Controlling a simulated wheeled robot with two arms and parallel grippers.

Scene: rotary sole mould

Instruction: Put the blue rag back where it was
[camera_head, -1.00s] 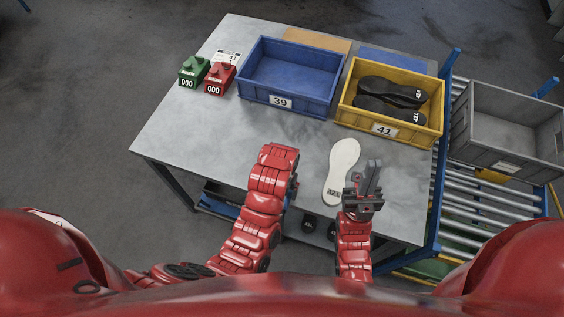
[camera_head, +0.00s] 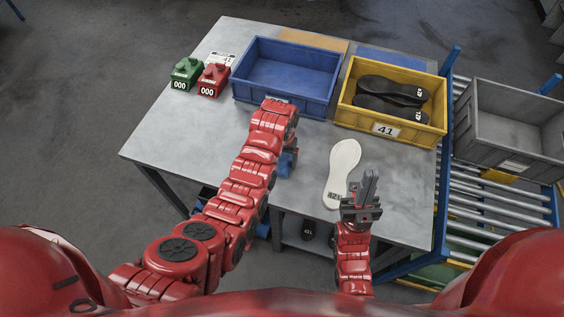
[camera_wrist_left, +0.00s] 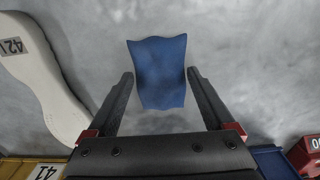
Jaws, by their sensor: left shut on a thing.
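The blue rag (camera_wrist_left: 158,72) is between the two fingers of my left gripper (camera_wrist_left: 160,76) in the left wrist view, with the grey table surface beyond it. In the head view a bit of the rag (camera_head: 287,163) shows beside my left arm, over the table in front of the blue crate. The left fingers are hidden behind the arm there. My right gripper (camera_head: 367,186) is over the table's front right part, beside the white sole. How far apart its fingers are is unclear.
A white sole (camera_head: 342,170) lies on the table. The blue crate (camera_head: 290,96) and the yellow crate (camera_head: 390,131) with dark soles stand behind. Green (camera_head: 186,74) and red (camera_head: 214,79) counters are at left. The table's left front is clear.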

